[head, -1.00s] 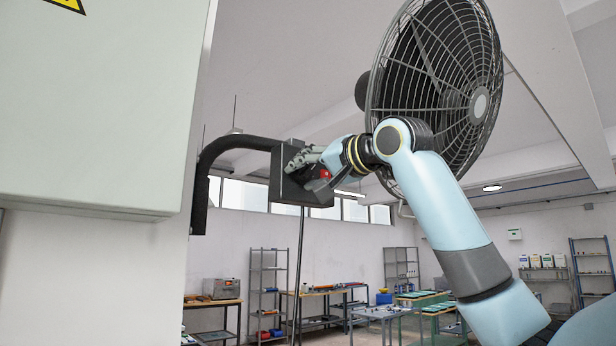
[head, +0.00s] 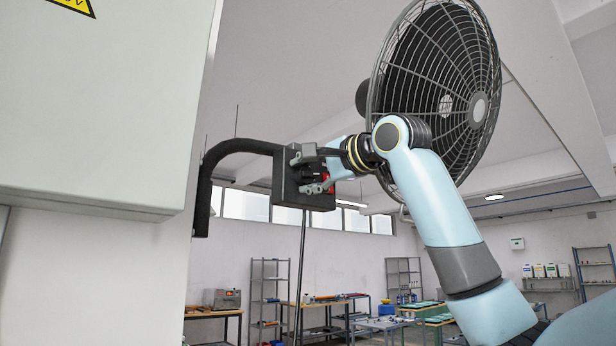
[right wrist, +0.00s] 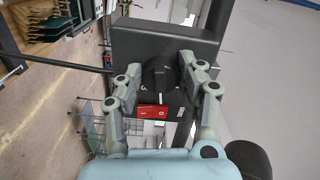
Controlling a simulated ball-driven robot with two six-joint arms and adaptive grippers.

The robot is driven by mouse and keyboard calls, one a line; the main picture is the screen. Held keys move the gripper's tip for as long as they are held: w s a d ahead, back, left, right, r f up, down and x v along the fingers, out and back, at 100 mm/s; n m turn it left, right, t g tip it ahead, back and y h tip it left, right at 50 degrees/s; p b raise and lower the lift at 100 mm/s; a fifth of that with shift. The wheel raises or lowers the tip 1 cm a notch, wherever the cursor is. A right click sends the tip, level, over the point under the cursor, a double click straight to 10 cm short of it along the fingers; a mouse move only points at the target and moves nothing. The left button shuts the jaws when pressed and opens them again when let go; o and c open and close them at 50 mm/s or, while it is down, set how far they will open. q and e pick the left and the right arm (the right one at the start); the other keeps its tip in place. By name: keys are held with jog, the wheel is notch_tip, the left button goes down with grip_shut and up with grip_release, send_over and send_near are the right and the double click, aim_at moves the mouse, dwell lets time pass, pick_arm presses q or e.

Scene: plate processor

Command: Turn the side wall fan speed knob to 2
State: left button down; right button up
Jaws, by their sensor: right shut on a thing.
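The side wall fan (head: 436,95) is a large dark caged fan at the upper right of the head view. Its dark control box (head: 285,180) hangs on a curved black arm. In the right wrist view, the black speed knob (right wrist: 158,78) sits on the face of the box (right wrist: 128,42). My right gripper (head: 303,172) is at the box, its fingers one above the other; in the right wrist view (right wrist: 160,76) they are on both sides of the knob, shut on it. The knob's setting is too small to read. My left gripper is out of view.
A red switch (right wrist: 152,112) sits close beside the knob on the box. A big pale cabinet (head: 95,110) fills the left of the head view. Workbenches and a grey shelf (head: 270,290) stand far behind. The air below the box is mostly clear, apart from a thin hanging rod.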

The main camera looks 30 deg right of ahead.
dwell(0.4)
jog(key=o, duration=1.1)
jog(key=shift+d, duration=0.1)
jog(key=s, duration=1.2)
jog(key=shift+d, duration=0.45)
